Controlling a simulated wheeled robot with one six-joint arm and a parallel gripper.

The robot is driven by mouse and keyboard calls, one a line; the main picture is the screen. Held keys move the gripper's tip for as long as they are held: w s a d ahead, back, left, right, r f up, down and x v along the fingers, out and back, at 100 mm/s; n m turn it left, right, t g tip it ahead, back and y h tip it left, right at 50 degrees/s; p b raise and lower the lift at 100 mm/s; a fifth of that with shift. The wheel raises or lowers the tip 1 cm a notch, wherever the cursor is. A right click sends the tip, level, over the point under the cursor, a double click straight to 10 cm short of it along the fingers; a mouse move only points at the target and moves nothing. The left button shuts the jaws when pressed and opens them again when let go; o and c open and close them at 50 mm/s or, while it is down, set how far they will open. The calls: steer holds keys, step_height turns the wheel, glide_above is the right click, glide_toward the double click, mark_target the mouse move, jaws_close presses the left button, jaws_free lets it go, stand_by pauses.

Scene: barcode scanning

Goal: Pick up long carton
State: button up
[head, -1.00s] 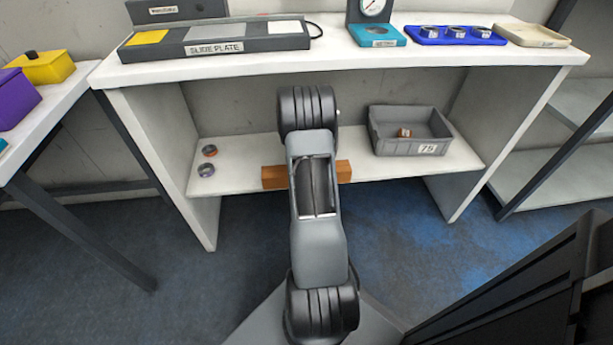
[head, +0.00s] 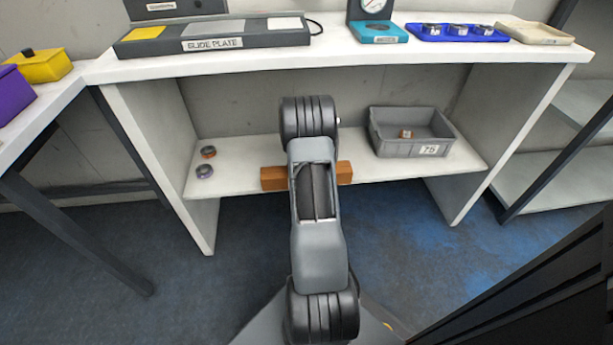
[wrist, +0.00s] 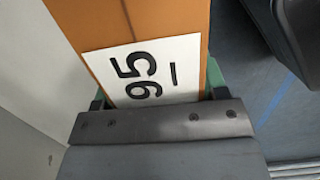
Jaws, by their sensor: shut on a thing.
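The long carton (head: 273,178) is an orange-brown bar at the front of the lower shelf, crossing behind my arm; its middle is hidden in the head view. In the wrist view the carton (wrist: 110,22) fills the top middle and carries a white label (wrist: 150,75) reading 95. My gripper (wrist: 155,95) is shut on the carton, with greenish finger parts showing at both its sides. In the head view the gripper is hidden behind my arm. I cannot tell whether the carton touches the shelf.
The lower shelf (head: 240,150) also holds a grey bin (head: 395,148) marked 75 at right and two small rings (head: 205,171) at left. Side panels (head: 160,140) bound the shelf. The tabletop (head: 340,58) above carries a slide plate (head: 215,38) and several trays.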

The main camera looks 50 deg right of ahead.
steer(key=c, duration=0.9)
steer(key=shift+c, duration=0.5)
steer(key=shift+r, duration=0.1)
